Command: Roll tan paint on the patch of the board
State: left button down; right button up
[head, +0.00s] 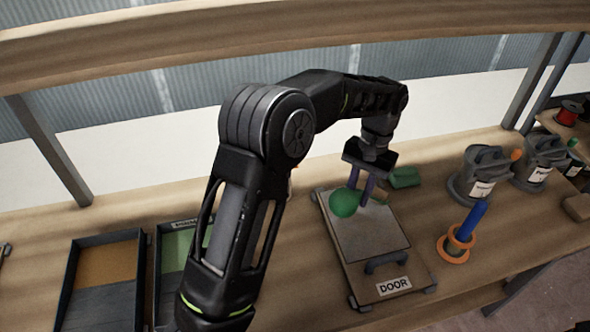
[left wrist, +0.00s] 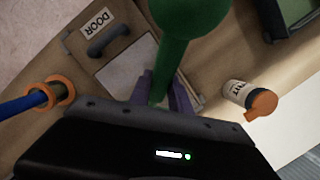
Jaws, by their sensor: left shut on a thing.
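The board (head: 350,267), labelled DOOR, lies flat on the bench with a pale grey patch (head: 372,238) and a dark handle; it also shows in the left wrist view (left wrist: 125,43). My left gripper (head: 364,190) is above the patch's far part, its purple fingers shut on a green tool (head: 344,203). The tool's thick rounded end rises toward the camera in the left wrist view (left wrist: 185,20). A green block-like piece (head: 404,177) shows just beyond the gripper; I cannot tell whether it belongs to the tool. Contact with the patch cannot be told. A tray with tan paint (head: 109,262) stands at left.
A green-paint tray (head: 175,248) is partly behind my arm. A blue-handled tool (head: 468,222) stands in an orange ring (head: 455,246) right of the board. Paint cans (head: 480,175) stand farther right. A white bottle with an orange cap (left wrist: 262,105) is near the board.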

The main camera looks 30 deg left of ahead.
pick_arm(q)
jog(key=s+a+r+m+t+p, duration=0.1)
jog(key=s+a+m, duration=0.1)
jog(key=a+m, duration=0.2)
jog(key=s+a+r+m+p, duration=0.1)
jog(key=a+m, duration=0.3)
jog(key=a, duration=0.6)
jog(key=shift+s+r+t+y, duration=0.3)
jog(key=shift+s+t, duration=0.1)
jog(key=shift+s, duration=0.45)
notch_tip(320, 180, down, 7)
jog(key=b, duration=0.5)
jog(key=shift+f+b, duration=0.7)
jog(key=shift+f, duration=0.3)
jog(key=shift+w+d+r+p, duration=0.1)
jog(key=shift+w+d+p, duration=0.15)
jog(key=shift+w+d, duration=0.6)
jog(key=shift+w+d+r+p, duration=0.1)
jog(key=shift+w+d+p, duration=0.1)
jog(key=shift+w+d, duration=0.6)
